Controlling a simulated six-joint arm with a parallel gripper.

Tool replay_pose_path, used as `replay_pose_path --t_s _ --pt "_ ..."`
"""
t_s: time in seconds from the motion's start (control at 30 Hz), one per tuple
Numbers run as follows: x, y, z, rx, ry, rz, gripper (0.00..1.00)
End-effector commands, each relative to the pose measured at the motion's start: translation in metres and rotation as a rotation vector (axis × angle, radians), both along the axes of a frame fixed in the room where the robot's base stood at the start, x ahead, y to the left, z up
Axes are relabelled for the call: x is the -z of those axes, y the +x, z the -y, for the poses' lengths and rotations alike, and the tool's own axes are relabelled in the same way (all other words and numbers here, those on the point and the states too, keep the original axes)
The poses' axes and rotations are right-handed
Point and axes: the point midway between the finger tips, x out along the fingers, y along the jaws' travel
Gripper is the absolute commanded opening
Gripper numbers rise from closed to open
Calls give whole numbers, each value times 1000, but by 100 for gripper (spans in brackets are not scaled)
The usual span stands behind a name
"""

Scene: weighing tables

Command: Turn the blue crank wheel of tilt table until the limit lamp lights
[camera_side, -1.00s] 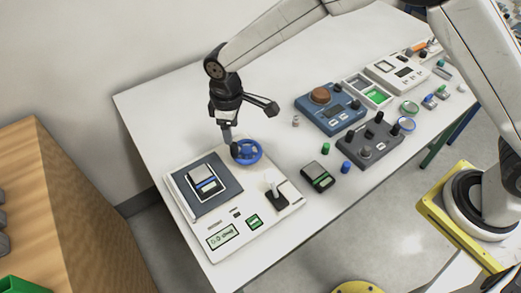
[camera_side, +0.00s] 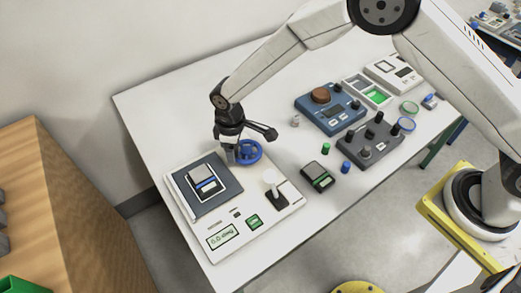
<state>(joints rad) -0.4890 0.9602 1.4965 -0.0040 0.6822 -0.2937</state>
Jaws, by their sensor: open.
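The tilt table (camera_side: 238,232) is a white panel at the near left of the white table. It bears a dark plate (camera_side: 184,203) with a small blue and white block (camera_side: 204,181) on it. The blue crank wheel (camera_side: 256,155) sits at its back edge, partly hidden by my gripper (camera_side: 235,158). My gripper is open, pointing down at the left side of the wheel; I cannot tell whether it touches. A green display (camera_side: 222,237) seems to read 0.0 deg. A small green panel (camera_side: 254,221) is to its right; I cannot tell which part is the limit lamp.
A white-knobbed lever (camera_side: 271,179) stands right of the dark plate. A small dark scale (camera_side: 318,176), a blue weight (camera_side: 346,167) and a green weight (camera_side: 326,148) lie to the right. Blue (camera_side: 330,108) and dark grey (camera_side: 370,142) devices stand farther right. The table's back left is clear.

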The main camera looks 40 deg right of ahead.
Motion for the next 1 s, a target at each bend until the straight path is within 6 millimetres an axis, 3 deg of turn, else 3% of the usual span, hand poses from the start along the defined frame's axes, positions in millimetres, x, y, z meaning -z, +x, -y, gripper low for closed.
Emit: replay_pose_path --t_s 0.17,0.27,0.4,1.0 --pt "0 0 0 0 0 0 67" --pt "0 0 0 0 0 0 42" --pt "0 0 0 0 0 0 0" --pt "0 5 1 129 -1 -3 0"
